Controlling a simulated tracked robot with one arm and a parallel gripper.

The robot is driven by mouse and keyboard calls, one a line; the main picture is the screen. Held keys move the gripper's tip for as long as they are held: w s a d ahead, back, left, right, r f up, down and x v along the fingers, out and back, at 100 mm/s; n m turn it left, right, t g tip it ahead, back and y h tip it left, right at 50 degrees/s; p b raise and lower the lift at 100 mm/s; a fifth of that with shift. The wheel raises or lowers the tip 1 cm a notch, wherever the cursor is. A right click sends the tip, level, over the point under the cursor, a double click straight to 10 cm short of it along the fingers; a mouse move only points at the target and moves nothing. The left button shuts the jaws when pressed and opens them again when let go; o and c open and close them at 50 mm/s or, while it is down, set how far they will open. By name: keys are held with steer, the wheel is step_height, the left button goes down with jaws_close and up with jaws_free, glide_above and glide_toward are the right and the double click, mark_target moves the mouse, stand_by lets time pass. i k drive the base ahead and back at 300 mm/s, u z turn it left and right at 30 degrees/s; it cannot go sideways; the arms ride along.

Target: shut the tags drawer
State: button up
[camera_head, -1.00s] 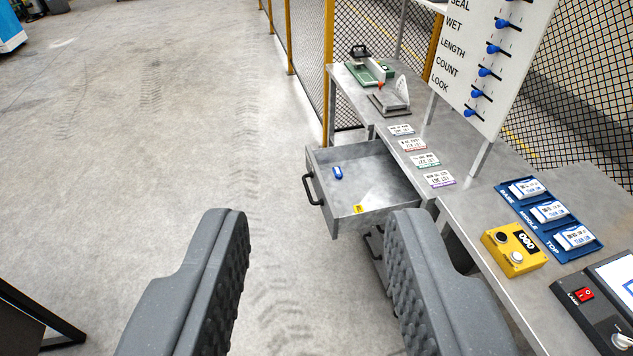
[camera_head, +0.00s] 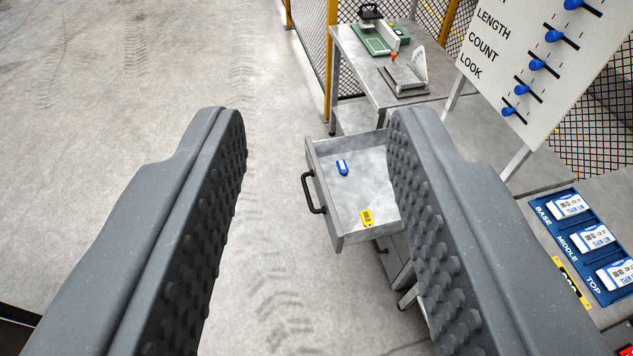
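The tags drawer (camera_head: 324,192) is a grey metal drawer pulled out from under the bench, with a black bar handle (camera_head: 313,193) on its left-facing front. A small blue item (camera_head: 342,167) and a yellow label (camera_head: 366,218) lie inside it. My gripper (camera_head: 313,118) is open and empty, its two dark studded fingers wide apart. The drawer's handle and front show between the fingers. The right finger hides the drawer's right part and the bench edge behind it. I cannot tell how far the fingertips are from the drawer.
The bench (camera_head: 345,44) carries a green device (camera_head: 378,38) and a grey stand (camera_head: 403,78). A white slider board (camera_head: 535,60) stands at right, near a blue tray (camera_head: 583,243) with white packs. Mesh fencing with yellow posts (camera_head: 330,60) runs behind. Open floor (camera_head: 130,80) lies left.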

mark_target(367, 185)
steer(key=z, duration=0.05)
steer(key=k, duration=0.65)
steer(key=u, duration=0.2)
steer(key=i, duration=1.6)
steer(key=z, duration=0.8)
